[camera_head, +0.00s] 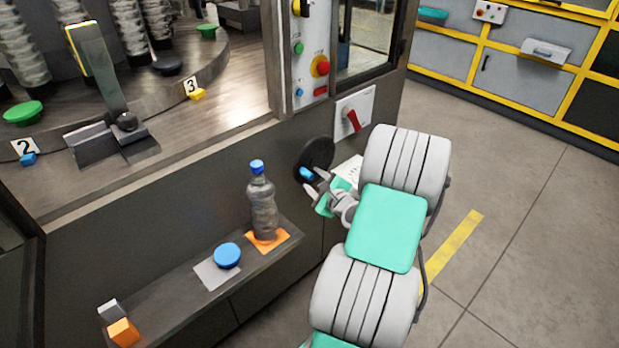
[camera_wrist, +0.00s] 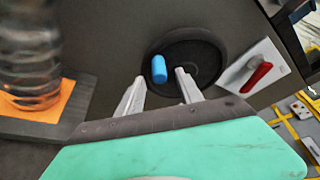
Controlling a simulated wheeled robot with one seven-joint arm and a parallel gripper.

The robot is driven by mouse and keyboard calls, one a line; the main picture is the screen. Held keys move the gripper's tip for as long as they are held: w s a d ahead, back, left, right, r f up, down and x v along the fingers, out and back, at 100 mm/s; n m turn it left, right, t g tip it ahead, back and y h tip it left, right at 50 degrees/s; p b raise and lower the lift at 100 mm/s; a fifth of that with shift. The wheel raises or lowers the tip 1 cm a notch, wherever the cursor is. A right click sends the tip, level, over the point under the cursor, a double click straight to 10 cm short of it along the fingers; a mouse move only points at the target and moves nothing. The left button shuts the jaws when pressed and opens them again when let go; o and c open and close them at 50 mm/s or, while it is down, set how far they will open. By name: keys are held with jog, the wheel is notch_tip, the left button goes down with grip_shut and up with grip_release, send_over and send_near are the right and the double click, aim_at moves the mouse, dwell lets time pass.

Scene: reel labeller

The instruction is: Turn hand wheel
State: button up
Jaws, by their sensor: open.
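The hand wheel (camera_head: 318,155) is a black disc on the machine's dark front panel, with a blue knob (camera_head: 306,173) near its lower left rim. My gripper (camera_head: 310,188) is open and empty, just in front of the wheel's lower part. In the wrist view the black wheel (camera_wrist: 205,62) is straight ahead, and the blue knob (camera_wrist: 159,69) stands on its left side. The fingertips of my gripper (camera_wrist: 160,78) point at the wheel, one on either side below the knob. I cannot tell whether a finger touches the knob.
A red rotary switch (camera_head: 351,120) is right of the wheel. A shelf (camera_head: 165,300) at left bears a bottle (camera_head: 262,205) on an orange pad, a blue cap (camera_head: 227,255) and small blocks. The control panel (camera_head: 312,60) is above. Open floor lies right.

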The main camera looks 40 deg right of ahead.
aim_at(311, 178)
jog(key=x, duration=0.3)
jog(key=shift+w+d, duration=0.1)
jog(key=shift+w, duration=0.25)
grip_shut()
dwell(1.1)
